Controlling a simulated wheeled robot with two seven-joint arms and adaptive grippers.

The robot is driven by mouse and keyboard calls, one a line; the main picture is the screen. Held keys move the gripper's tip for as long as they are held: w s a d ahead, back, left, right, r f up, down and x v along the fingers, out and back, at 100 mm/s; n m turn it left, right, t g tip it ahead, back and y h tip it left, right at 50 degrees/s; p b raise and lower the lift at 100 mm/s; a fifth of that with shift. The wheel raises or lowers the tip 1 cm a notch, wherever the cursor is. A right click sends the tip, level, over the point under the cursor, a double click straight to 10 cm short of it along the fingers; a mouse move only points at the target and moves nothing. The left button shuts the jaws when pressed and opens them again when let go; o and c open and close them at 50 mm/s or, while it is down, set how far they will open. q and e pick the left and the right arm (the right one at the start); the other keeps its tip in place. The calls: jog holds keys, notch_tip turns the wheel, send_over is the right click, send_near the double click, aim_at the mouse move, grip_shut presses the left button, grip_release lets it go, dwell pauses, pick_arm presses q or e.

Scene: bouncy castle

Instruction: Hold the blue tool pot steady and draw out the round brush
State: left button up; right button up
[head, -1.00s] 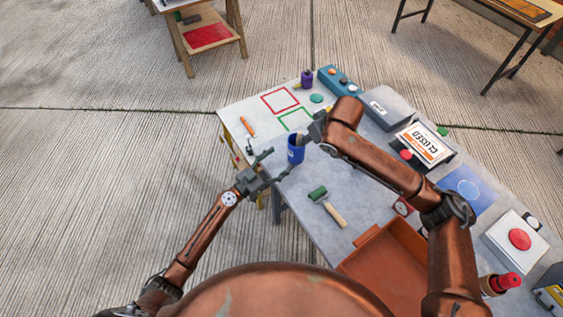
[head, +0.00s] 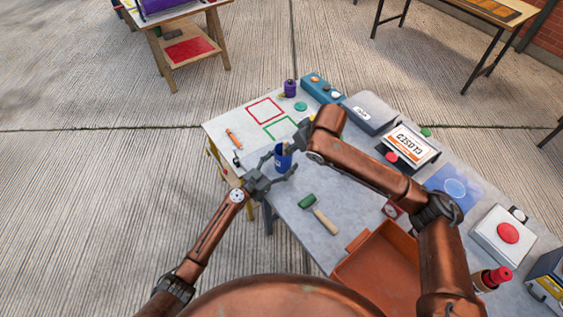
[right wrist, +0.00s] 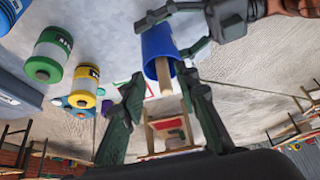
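The blue tool pot (head: 283,160) stands on the grey table near its left edge. It also shows in the right wrist view (right wrist: 157,42), with a pale wooden handle (right wrist: 164,76) sticking out of its mouth; whether this is the round brush I cannot tell. My left gripper (head: 279,166) is open, with its fingers spread on either side of the pot; contact is unclear. My right gripper (right wrist: 163,88) is open, its fingertips apart on either side of the handle's end. In the head view, my right gripper (head: 297,145) is close above the pot and partly hidden by its arm.
A green-headed roller (head: 318,212) lies in front of the pot. An orange tray (head: 380,262) is nearer me. Green (right wrist: 50,56) and yellow (right wrist: 84,88) labelled containers show in the wrist view.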

pick_arm(q)
jog(key=shift+c, duration=0.3)
jog(key=c, duration=1.5)
pick_arm(e)
jog(key=shift+o, duration=0.8)
jog(key=shift+w+r, duration=0.1)
jog(key=shift+r, duration=0.05)
jog(key=n+g, duration=0.3)
jog(key=n, duration=0.3)
send_near(287, 142)
jog(key=shift+y, duration=0.4)
jog(key=x, duration=0.6)
jog(key=shift+w+d, duration=0.15)
jog(key=shift+d, duration=0.1)
jog(key=shift+x, duration=2.75)
